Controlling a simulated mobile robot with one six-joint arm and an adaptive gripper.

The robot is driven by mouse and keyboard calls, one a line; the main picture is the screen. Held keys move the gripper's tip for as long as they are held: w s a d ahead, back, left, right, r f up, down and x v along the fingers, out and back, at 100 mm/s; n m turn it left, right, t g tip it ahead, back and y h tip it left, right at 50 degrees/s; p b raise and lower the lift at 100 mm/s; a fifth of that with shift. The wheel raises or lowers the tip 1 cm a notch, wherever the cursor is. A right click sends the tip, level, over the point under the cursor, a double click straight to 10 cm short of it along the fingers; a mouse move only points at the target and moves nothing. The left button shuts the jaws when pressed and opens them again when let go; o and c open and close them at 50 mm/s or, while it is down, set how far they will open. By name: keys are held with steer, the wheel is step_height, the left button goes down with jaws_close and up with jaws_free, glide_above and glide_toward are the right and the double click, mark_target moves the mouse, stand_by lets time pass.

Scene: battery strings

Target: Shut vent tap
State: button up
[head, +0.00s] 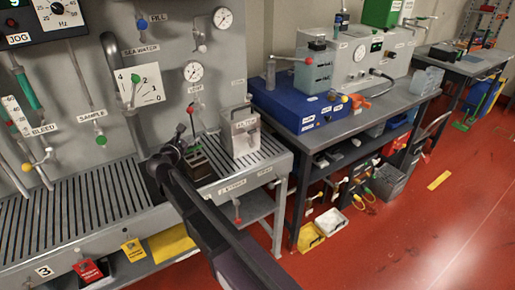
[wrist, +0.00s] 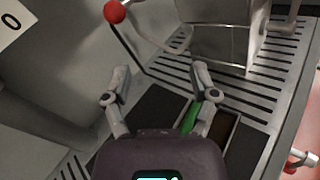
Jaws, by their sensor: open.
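The vent tap's label (head: 196,89) is on the grey panel under a round gauge. Below it, a small red knob (head: 190,110) shows on a thin lever close to my gripper. In the wrist view a red ball (wrist: 114,12) on a dark rod stands at the top left, beyond my fingertips; it looks like the same tap. My gripper (wrist: 162,84) is open, its fingers spread with nothing between them. In the head view my gripper (head: 181,142) is above the slatted bench in front of the panel, partly hidden by my own arm.
A grey metal box (head: 240,134) stands on the slatted bench (head: 90,210), right of my gripper. A dark divided tray (wrist: 228,135) lies under my fingers. Other taps include the green sample tap (head: 100,140) and yellow bleed tap (head: 26,167). Red floor (head: 400,235) is open at right.

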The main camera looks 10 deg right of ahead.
steer(key=s+d+f+m+g+p, duration=0.1)
steer(key=d+m, duration=0.4)
steer(key=d, duration=0.7)
steer(key=s+d+f+m+g+p, duration=0.1)
steer(key=s+d+f+m+g, duration=0.2)
steer(key=d, duration=0.9)
steer(key=shift+f+m+g+p, duration=0.35)
steer(key=shift+m+g, duration=0.25)
steer(key=shift+m, duration=0.3)
steer(key=shift+d, duration=0.1)
steer(key=s+d+f+m+g+y+p, duration=0.2)
steer(key=s+d+f+m+g+p, duration=0.15)
steer(key=s+d+m+g, duration=0.45)
steer(key=s+d+f+m+g+y+p, duration=0.1)
steer(key=s+m+y, duration=0.3)
steer(key=s+m, duration=0.6)
steer(key=s+g, duration=0.1)
steer(key=s, duration=0.3)
steer(key=shift+f+g, duration=0.3)
steer(key=shift+g, duration=0.1)
